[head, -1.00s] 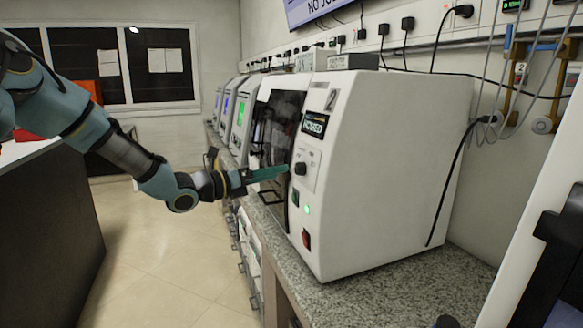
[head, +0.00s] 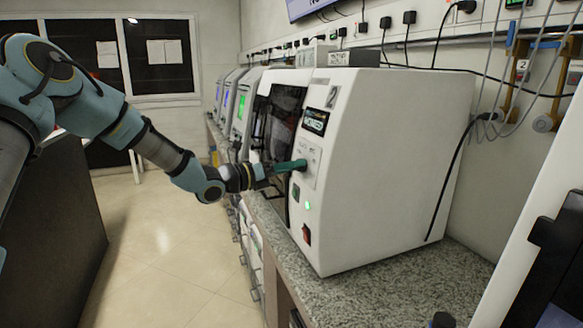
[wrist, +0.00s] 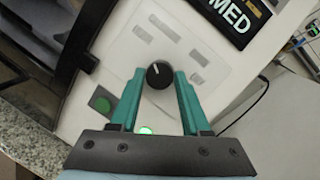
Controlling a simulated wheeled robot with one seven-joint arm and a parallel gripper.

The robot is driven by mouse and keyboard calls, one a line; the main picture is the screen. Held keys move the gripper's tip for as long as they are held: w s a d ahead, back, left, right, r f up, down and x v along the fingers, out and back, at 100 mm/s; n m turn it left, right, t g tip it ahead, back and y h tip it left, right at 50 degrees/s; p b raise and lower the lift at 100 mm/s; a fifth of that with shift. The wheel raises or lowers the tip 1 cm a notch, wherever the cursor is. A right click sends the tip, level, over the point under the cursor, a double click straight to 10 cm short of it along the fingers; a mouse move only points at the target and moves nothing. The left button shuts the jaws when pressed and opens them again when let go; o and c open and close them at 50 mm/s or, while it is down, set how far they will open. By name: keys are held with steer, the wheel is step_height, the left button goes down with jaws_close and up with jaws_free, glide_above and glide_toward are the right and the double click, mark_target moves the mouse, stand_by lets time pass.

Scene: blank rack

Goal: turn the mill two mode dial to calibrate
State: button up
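Mill two is the white machine (head: 390,150) marked "2" on the counter. Its black round mode dial (wrist: 158,75) sits on the pale front panel in the wrist view; a white pointer line on it points up and slightly left. The labels around it are too blurred to read. My gripper (head: 301,164) is at the panel, and its teal fingers hide the dial in the head view. In the wrist view my gripper (wrist: 160,78) is open, with one fingertip on each side of the dial. I cannot tell whether they touch it.
A black display (wrist: 237,15) ending in "MED" is above the panel. A green button (wrist: 101,103) and a lit green light (head: 308,205) are below the dial, with a red switch (head: 307,234) lower. More machines (head: 242,115) stand farther along the counter.

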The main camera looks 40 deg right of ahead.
jaws_close()
steer(key=shift+f+m+b, duration=0.15)
steer(key=shift+m+b, duration=0.15)
steer(key=shift+b, duration=0.15)
steer(key=m+g+b, duration=0.1)
steer(key=m+b, duration=0.3)
steer(key=b, duration=0.1)
steer(key=m+g+b, duration=0.1)
steer(key=m+b, duration=0.3)
steer(key=b, duration=0.1)
steer(key=shift+w+m+g, duration=0.15)
steer(key=shift+m+g, duration=0.15)
